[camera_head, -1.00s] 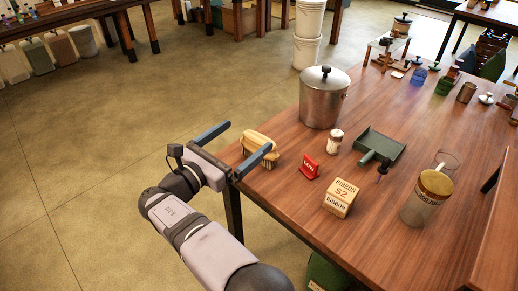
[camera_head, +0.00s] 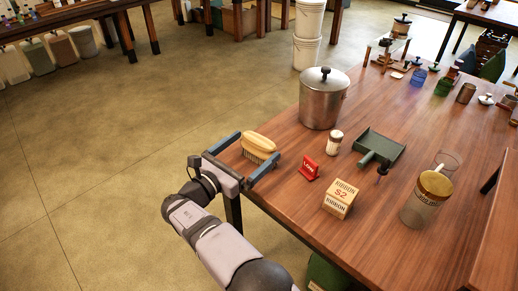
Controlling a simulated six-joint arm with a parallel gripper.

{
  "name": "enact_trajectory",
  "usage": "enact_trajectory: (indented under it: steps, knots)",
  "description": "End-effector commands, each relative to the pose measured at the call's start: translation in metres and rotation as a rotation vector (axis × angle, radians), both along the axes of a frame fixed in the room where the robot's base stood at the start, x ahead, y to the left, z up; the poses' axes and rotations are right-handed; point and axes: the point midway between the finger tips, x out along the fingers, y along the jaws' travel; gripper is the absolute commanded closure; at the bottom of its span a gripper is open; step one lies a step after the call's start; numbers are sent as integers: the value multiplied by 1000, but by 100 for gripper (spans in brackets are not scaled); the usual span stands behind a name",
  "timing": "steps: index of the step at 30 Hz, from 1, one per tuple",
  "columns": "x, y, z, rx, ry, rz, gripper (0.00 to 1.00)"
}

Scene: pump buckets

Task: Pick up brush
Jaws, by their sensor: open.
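The brush (camera_head: 260,143), with a yellowish wooden back and bristles below, is at the left edge of the wooden table beside the metal pot. My gripper (camera_head: 257,148) is open, with its two blue-grey fingers apart. In this view one fingertip is at the brush's left end and the other is by its lower right side, so the brush appears between them. I cannot tell whether either finger touches it or how the heights compare.
A lidded metal pot (camera_head: 323,97) stands behind the brush. To the right are a small shaker (camera_head: 334,143), a red sign (camera_head: 309,169), a ribbon box (camera_head: 341,198), a green dustpan (camera_head: 380,147) and a lidded jar (camera_head: 427,199). Floor is open to the left.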

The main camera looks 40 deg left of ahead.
Motion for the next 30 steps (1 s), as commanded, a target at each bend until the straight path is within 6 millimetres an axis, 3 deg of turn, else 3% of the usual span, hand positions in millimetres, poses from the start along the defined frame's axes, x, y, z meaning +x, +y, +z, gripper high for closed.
enact_trajectory:
  steps: [7, 17, 22, 23, 30]
  knots:
    - [31, 2, 0, 0, 0, -1, 0]
    - [37, 3, 0, 0, 0, 1, 0]
    - [37, 3, 0, 0, 0, 1, 36]
    - [37, 3, 0, 0, 0, 1, 39]
    - [37, 3, 1, 1, -1, 1, 39]
